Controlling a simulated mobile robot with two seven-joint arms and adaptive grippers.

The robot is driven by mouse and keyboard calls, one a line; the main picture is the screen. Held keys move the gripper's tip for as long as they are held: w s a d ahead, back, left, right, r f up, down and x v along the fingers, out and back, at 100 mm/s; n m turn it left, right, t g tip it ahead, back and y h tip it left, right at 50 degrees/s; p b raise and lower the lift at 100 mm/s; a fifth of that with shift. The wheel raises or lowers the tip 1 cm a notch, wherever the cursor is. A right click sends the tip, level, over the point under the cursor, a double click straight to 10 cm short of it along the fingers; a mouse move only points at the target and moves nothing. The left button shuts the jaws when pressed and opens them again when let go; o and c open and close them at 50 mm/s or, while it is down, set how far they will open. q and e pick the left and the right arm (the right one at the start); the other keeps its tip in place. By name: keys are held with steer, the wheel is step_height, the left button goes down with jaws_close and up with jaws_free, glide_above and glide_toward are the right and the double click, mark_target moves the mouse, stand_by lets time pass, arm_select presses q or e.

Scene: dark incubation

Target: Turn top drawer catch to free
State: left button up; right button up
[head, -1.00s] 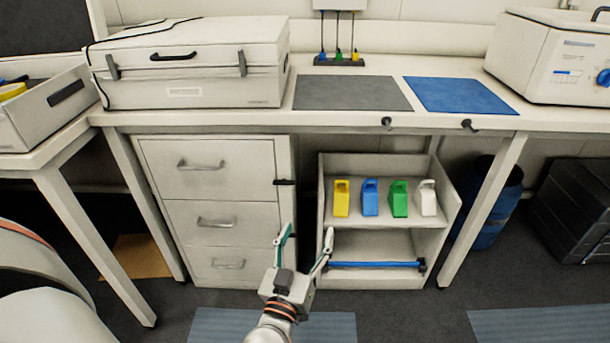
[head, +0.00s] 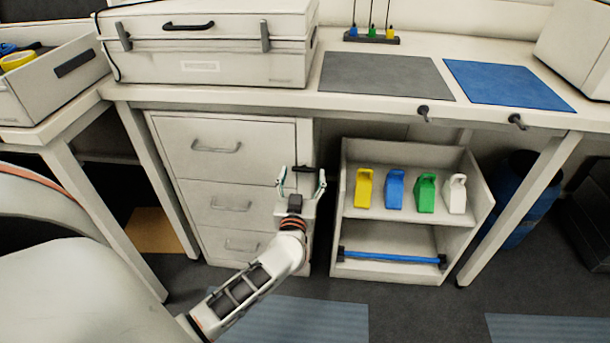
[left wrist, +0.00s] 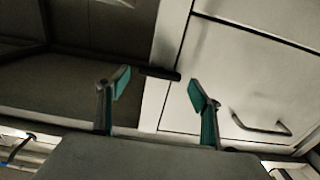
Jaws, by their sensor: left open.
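The top drawer (head: 225,148) is the upper front of the off-white cabinet and looks shut. Its catch (head: 305,168) is a short dark bar at the drawer's right edge, lying roughly level. My left gripper (head: 302,178) is open in front of the catch, with green-padded fingertips on either side of it in the picture. In the left wrist view the catch (left wrist: 160,73) appears between and slightly beyond the fingertips. The fingers do not appear closed on it; the remaining gap is hard to judge. My right gripper is not in view.
A shelf unit (head: 345,225) with several coloured dispensers stands right of the cabinet. The worktop (head: 300,100) overhangs above, with two dark knobs on its front edge. A table leg (head: 146,180) stands left of the cabinet. Floor in front is mostly clear.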

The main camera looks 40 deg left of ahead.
arm_select(q)
steer(key=shift+w+a, duration=0.25)
steer(key=shift+w, duration=0.1)
steer(key=shift+r, duration=0.1)
